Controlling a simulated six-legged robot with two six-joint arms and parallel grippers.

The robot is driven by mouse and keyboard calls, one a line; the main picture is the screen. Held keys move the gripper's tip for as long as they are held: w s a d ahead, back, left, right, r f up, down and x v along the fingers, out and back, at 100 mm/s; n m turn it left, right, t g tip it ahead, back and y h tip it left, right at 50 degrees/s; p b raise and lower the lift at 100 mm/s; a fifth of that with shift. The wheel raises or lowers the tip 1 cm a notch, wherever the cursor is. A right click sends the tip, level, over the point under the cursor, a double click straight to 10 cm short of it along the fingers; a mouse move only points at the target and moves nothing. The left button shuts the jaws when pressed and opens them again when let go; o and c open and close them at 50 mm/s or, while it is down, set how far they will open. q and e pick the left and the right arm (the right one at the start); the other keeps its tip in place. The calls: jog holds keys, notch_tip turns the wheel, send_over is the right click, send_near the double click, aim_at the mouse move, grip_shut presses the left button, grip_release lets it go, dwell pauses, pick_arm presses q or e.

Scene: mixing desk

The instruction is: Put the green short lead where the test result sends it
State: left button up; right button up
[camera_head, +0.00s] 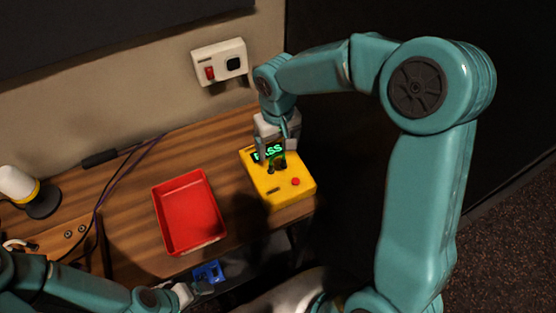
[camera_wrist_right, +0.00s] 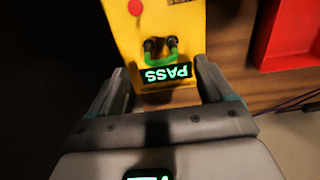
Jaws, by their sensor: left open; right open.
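The yellow tester (camera_head: 294,192) stands at the right end of the desk, and its display (camera_wrist_right: 166,73) reads PASS in green. The green short lead (camera_wrist_right: 160,58) is a small loop with two dark plugs on the tester's top face, next to the display. My right gripper (camera_head: 275,156) is over the tester, open and empty, with its fingers either side of the display in the wrist view and the lead just beyond them. My left gripper (camera_head: 190,291) is open low at the front, beside a blue part (camera_head: 208,272) at the desk's front edge; whether they touch is unclear.
A red tray (camera_head: 160,215) lies left of the tester, empty. A wall box (camera_head: 219,62) with a red switch is behind. Purple cables (camera_head: 125,168), a white and yellow lamp-like item (camera_head: 18,185) and a socketed wooden block (camera_head: 72,236) are at left. Bare wood lies between tray and tester.

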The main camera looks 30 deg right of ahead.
aim_at(277, 157)
notch_tip(277, 157, down, 7)
jog(key=b, duration=0.4)
jog(key=shift+r+b, duration=0.2)
jog(key=shift+b, duration=0.15)
jog(key=shift+f, duration=0.3)
jog(key=shift+s+a, duration=0.1)
jog(key=shift+b, duration=0.45)
jog(key=c, duration=1.4)
jog(key=shift+r+p, duration=2.15)
jog(key=shift+r, duration=0.9)
